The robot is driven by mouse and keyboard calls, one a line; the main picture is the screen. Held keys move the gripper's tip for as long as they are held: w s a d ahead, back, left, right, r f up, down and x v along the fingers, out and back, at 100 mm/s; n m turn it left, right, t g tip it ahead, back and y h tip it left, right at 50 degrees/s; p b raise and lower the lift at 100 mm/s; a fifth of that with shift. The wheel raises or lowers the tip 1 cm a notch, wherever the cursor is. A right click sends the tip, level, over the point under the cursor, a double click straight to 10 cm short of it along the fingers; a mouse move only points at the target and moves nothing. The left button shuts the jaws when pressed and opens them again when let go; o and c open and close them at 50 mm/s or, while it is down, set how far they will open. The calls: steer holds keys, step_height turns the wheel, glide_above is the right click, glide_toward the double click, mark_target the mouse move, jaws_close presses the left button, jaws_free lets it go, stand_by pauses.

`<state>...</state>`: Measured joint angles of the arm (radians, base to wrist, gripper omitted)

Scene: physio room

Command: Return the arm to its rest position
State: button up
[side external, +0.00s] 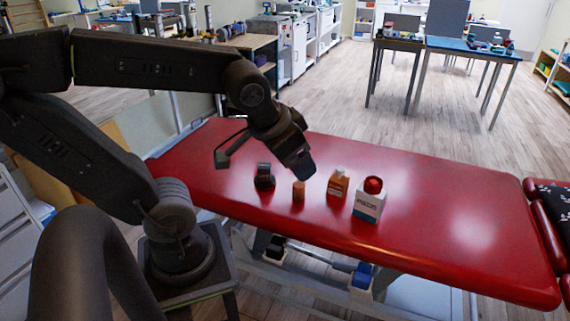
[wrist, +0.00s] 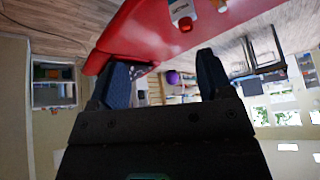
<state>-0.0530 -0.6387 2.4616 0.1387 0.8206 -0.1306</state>
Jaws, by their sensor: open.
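My gripper (side external: 300,168) hangs above the red padded treatment table (side external: 440,215) in the side view, tilted downward. In the wrist view my gripper (wrist: 163,85) shows two dark blue fingers spread apart with nothing between them. The wrist view shows the red table edge (wrist: 135,40) at the top.
A wooden bench with equipment (side external: 250,43) stands behind on the left. A blue-topped table (side external: 473,47) stands at the back right. The wooden floor between them is open. The right part of the red table is clear. A dark patterned cushion (side external: 552,195) lies at the right edge.

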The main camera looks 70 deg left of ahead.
steer(key=shift+m+h, duration=0.7)
steer(key=shift+h, duration=0.1)
steer(key=s+d, duration=0.2)
steer(key=d, duration=0.1)
steer(key=shift+s+r, duration=0.35)
steer(key=shift+s, duration=0.05)
